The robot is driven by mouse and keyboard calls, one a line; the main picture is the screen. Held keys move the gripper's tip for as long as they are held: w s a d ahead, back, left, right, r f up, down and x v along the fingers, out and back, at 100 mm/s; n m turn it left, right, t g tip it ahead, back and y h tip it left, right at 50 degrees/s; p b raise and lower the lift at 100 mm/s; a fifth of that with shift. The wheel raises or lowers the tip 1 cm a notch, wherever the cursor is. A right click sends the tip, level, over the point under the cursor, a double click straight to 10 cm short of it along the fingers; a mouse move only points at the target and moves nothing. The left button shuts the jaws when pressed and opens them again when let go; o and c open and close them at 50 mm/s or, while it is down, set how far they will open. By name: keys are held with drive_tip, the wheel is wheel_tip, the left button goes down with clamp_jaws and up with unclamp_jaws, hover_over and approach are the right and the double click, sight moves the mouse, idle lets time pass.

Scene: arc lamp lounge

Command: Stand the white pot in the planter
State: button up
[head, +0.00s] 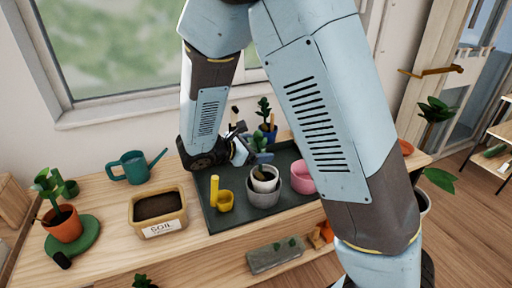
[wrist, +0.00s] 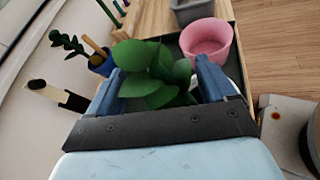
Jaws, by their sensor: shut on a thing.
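The white pot (head: 265,174) shows in the head view with its lower part inside the round grey planter (head: 265,199); its rim stands above the planter's rim. I cannot tell whether it rests on the bottom. My gripper (head: 250,157) is at the pot's upper edge and shut on it. In the wrist view my gripper (wrist: 162,75) has a finger on each side of the green leafy plant (wrist: 155,72). The leaves hide most of the pot and planter there.
A pink pot (head: 302,180) stands close at the right, also in the wrist view (wrist: 207,38). A yellow cup (head: 224,200) stands left on the dark tray (head: 230,222). A soil box (head: 158,209), teal watering can (head: 132,167) and blue pot (head: 268,132) stand nearby.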

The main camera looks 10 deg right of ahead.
drive_tip(key=o, duration=1.7)
drive_tip(key=shift+r, duration=0.25)
drive_tip(key=v, duration=1.2)
drive_tip(key=shift+r, duration=0.35)
